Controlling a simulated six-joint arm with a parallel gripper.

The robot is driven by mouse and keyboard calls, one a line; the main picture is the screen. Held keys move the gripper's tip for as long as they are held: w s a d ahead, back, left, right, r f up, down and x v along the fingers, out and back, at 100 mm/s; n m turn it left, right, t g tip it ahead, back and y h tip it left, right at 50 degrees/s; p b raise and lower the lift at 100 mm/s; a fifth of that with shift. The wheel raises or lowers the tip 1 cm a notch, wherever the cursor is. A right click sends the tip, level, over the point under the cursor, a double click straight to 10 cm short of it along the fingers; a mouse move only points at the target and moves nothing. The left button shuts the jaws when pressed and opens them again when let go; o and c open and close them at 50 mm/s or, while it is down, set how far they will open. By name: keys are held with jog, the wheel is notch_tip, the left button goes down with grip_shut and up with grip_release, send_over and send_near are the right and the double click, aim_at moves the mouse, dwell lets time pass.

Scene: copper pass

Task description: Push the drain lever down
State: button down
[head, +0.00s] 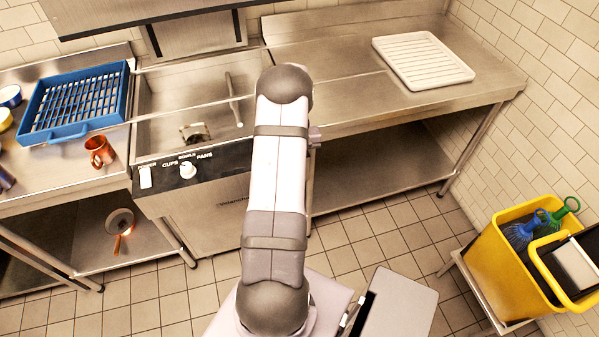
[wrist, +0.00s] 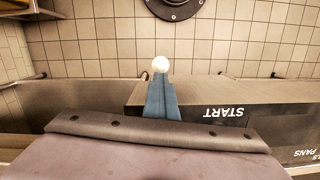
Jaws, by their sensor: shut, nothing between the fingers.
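In the wrist view my gripper (wrist: 161,84) shows as two blue-grey fingers pressed together, empty. A small pale round knob (wrist: 160,64) shows right at the fingertips; it may be the end of the drain lever. I cannot tell whether the fingers touch it, and the rest of the lever is hidden behind them. The dark front panel marked START (wrist: 222,112) lies beside the fingers, upside down. In the head view my arm covers the machine's right front corner, and my gripper is mostly hidden there.
The washer basin (head: 160,100) has a grey rod (head: 233,98) and a small metal part (head: 194,132) inside. A blue rack (head: 75,132) and copper mug (head: 100,151) stand left. A white tray (head: 423,60) lies on the right counter. A yellow bucket (head: 507,264) stands at right.

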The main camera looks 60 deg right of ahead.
notch_tip(320, 180, up, 8)
jog(key=d+p, duration=0.1)
jog(key=p, duration=0.4)
jog(key=shift+w, duration=0.35)
jog(key=s+a+f+m+y, duration=0.1)
jog(key=s+a+f, duration=0.15)
jog(key=a, duration=0.45)
jog(key=s+a+f+m+y, duration=0.1)
jog(key=s+a, duration=0.2)
jog(key=a, duration=0.3)
jog(key=w+a+r+n+h, duration=0.1)
jog(key=a+r+n, duration=0.3)
jog(key=a, duration=0.6)
jog(key=w+a+r+n+h, duration=0.1)
jog(key=w+a+r+n, duration=0.3)
jog(key=a, duration=0.5)
jog(key=w+a+r+n+h, duration=0.1)
jog(key=w+a+r+n, duration=0.2)
jog(key=a+r, duration=0.3)
jog(key=a+n, duration=0.1)
jog(key=a, duration=0.3)
jog(key=shift+w+a+r+n+t, duration=0.2)
jog(key=shift+a+r+n+t, duration=0.15)
jog(key=shift+r+n+t, duration=0.05)
